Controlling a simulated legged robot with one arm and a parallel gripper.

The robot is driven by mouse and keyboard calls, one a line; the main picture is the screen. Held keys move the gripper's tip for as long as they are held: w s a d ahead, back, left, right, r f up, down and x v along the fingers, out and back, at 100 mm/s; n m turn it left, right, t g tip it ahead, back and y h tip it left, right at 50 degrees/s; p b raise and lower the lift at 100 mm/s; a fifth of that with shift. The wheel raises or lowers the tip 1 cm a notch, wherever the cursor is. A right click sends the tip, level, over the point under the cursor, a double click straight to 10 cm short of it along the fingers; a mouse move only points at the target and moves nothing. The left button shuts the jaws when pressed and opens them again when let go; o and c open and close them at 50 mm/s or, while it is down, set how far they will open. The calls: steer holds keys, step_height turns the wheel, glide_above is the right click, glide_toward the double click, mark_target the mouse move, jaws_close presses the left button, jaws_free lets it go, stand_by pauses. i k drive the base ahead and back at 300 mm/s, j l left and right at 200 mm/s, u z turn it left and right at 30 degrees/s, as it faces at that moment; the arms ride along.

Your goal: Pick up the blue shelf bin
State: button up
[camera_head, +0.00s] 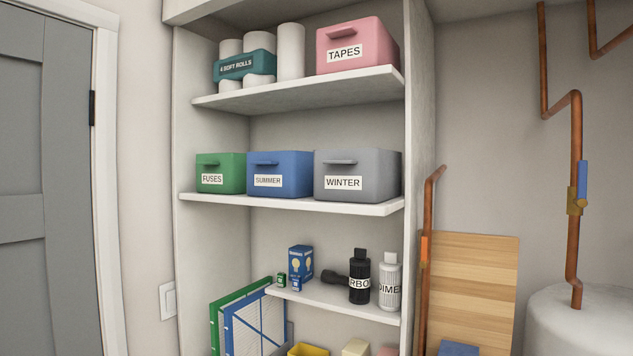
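The blue shelf bin (290,170) stands on the middle shelf (300,203) of a white shelf unit. It has a blue front handle and a white label reading "SUMMER". A green bin (225,172) labelled "FUSES" stands close on its left. A grey bin (360,175) labelled "WINTER" stands close on its right. My gripper is not in view.
A pink "TAPES" bin (357,45) and white rolls (291,52) stand on the upper shelf. The lower shelf (340,304) holds bottles and small boxes. Copper pipes (575,230) and a wooden board (480,280) are on the right, a grey door (45,180) on the left.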

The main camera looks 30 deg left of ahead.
mark_target(286, 175)
steer(key=u, duration=1.35)
steer(key=i+j, duration=0.15)
steer(key=i+j+z, duration=0.15)
steer(key=j, duration=0.25)
